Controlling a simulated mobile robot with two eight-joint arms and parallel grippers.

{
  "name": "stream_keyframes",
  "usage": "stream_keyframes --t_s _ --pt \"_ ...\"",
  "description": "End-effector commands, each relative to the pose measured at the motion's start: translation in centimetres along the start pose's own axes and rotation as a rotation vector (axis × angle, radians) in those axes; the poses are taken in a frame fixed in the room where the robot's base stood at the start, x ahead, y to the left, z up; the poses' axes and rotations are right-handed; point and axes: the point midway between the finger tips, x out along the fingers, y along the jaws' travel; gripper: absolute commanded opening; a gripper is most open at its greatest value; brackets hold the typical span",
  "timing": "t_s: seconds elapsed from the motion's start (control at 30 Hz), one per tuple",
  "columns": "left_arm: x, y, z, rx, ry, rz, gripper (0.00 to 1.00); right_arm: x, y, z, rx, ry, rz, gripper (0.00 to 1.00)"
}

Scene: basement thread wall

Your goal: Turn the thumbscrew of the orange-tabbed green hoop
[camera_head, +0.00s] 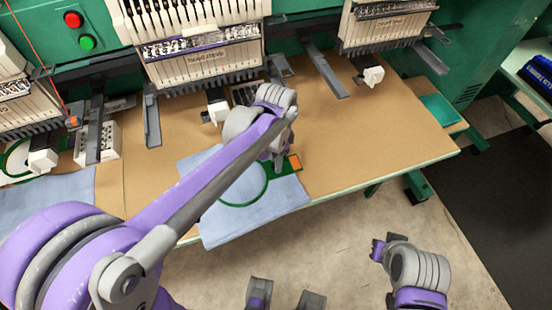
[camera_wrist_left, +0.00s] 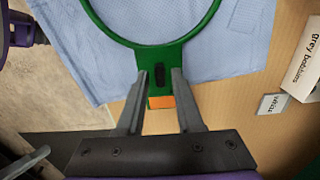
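The green hoop (camera_head: 223,204) lies on light blue cloth (camera_head: 265,212) near the table's front edge. Its orange tab (camera_head: 295,162) shows just right of my left gripper (camera_head: 279,155). In the left wrist view, the hoop (camera_wrist_left: 184,40) has a green bracket ending in the orange tab (camera_wrist_left: 160,102). A dark thumbscrew (camera_wrist_left: 159,74) sits in the bracket. The fingers of my left gripper (camera_wrist_left: 160,77) stand apart, one on each side of the thumbscrew; I cannot tell whether they touch it.
Embroidery machine heads (camera_head: 200,50) stand along the back of the brown table (camera_head: 380,130). A white box marked grey bobbins (camera_wrist_left: 304,65) and a small grey label card (camera_wrist_left: 272,104) lie right of the hoop. Another green hoop (camera_head: 17,160) is at far left.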

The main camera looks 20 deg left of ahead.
Motion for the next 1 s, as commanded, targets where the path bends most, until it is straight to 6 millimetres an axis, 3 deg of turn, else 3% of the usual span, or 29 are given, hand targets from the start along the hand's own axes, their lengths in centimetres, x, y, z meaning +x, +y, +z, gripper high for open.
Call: stream_keyframes --t_s 0.43,0.8,1.0 --pt "-0.9 0.0 0.0 0.0 0.0 0.0 0.45 -0.1 0.0 -0.1 0.0 0.0 0.0 0.0" --pt "-7.9 0.0 0.0 -0.001 0.0 0.0 0.45 -0.7 0.0 -0.6 0.0 0.004 0.0 0.0" --pt "-10.3 0.0 0.0 -0.001 0.0 0.0 0.45 -0.9 0.0 -0.7 0.0 0.004 0.0 0.0"
